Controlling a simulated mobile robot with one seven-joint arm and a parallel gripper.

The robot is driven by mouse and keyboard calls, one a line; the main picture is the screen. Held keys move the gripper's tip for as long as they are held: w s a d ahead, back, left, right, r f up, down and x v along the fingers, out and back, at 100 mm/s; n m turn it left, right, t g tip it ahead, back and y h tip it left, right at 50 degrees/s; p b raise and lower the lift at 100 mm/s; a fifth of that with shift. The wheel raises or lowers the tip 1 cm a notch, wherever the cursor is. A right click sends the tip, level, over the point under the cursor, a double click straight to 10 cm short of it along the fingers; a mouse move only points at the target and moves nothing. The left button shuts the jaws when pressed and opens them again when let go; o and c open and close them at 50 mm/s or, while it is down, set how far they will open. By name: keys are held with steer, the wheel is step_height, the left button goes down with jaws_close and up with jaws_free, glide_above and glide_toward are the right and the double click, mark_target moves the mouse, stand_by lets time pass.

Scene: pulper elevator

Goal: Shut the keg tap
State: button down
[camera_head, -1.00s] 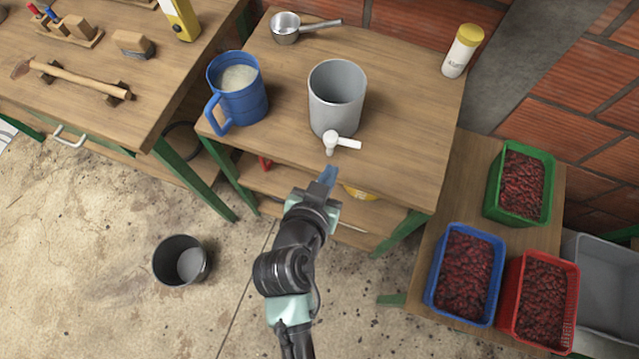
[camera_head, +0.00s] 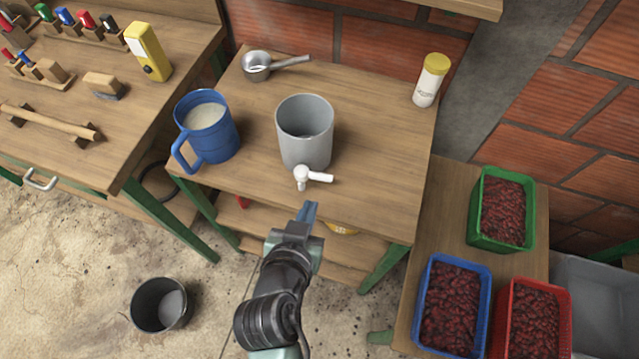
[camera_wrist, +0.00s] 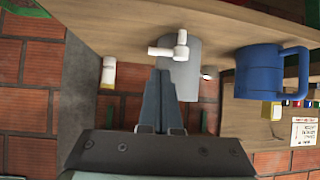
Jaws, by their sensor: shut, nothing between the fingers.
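The keg is a grey open-topped cylinder (camera_head: 305,135) standing on the wooden table, and it also shows in the wrist view (camera_wrist: 183,72). Its white tap (camera_head: 304,177) sticks out low on the side facing me, with the white handle (camera_head: 321,178) pointing to the right in the head view. The tap shows in the wrist view too (camera_wrist: 178,48). My gripper (camera_head: 308,210) is shut and empty. Its blue-grey fingers (camera_wrist: 159,98) are in front of the tap, apart from it, near the table's front edge.
A blue jug (camera_head: 206,130) with pale contents stands left of the keg. A metal saucepan (camera_head: 257,66) and a yellow-capped bottle (camera_head: 430,82) are at the back. Crates of red fruit (camera_head: 502,210) stand at right. A dark bucket (camera_head: 160,305) is on the floor. The table's right side is clear.

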mark_target(324, 180)
steer(key=x, duration=0.9)
steer(key=shift+w+d, duration=0.1)
steer(key=shift+d, duration=0.1)
steer(key=shift+w+f, duration=0.1)
steer(key=shift+f, duration=0.05)
steer(key=shift+w+d+f, duration=0.15)
steer(key=shift+w+d, duration=0.2)
steer(key=shift+w, duration=0.15)
steer(key=shift+s+f, duration=0.1)
